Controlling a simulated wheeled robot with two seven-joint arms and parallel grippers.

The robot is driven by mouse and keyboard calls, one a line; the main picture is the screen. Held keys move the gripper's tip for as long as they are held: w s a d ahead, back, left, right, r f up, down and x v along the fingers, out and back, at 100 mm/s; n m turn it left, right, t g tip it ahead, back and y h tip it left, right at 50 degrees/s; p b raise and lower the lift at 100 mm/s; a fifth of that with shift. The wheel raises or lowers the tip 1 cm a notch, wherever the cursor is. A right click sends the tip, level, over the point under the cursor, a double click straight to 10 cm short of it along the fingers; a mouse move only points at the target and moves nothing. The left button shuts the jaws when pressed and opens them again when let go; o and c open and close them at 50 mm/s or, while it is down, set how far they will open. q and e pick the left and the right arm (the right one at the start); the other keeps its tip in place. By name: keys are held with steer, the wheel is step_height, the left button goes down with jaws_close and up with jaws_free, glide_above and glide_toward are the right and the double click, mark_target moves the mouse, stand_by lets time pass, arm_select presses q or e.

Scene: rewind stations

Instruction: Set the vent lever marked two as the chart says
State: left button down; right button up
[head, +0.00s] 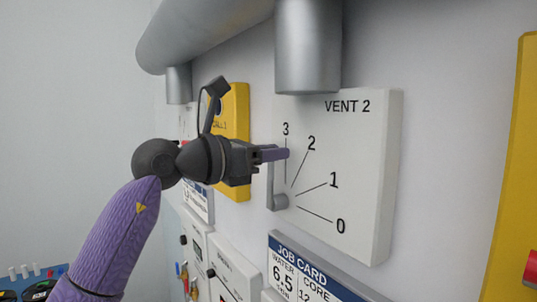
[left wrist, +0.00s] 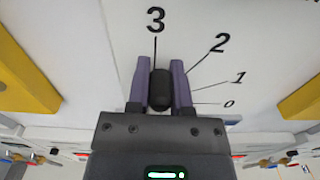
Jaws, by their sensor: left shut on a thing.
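The VENT 2 panel (head: 360,190) is a white plate on the wall with a dial marked 0, 1, 2 and 3. Its grey lever pivots at the lower left of the dial (head: 281,201) and points up, near the line for 3. My left gripper (head: 284,154) is at the upper end of the lever. In the left wrist view its two purple fingers (left wrist: 160,85) are shut on the dark lever knob (left wrist: 160,92), which lies in line with the 3 mark. My right gripper is not in view.
Grey pipes (head: 308,50) run above and in front of the panel. A job card (head: 310,275) is below it, partly cut off. A yellow panel (head: 236,125) is to the left, and another yellow panel (head: 512,180) stands at the right edge.

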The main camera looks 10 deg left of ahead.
mark_target(304, 161)
arm_select(q)
steer(key=shift+s+d+f+m+b, duration=0.2)
steer(key=shift+s+d+m+b, duration=0.35)
steer(key=shift+m, duration=0.3)
steer(key=shift+s+d+f+m+b, duration=0.2)
steer(key=shift+s+d+m+b, duration=0.15)
steer(key=shift+m+b, duration=0.45)
steer(key=shift+s+d+f+m+b, duration=0.2)
steer(key=shift+s+d+m+b, duration=0.25)
steer(key=shift+m, duration=0.5)
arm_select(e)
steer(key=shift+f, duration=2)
arm_select(q)
steer(key=c, duration=0.5)
jaws_free()
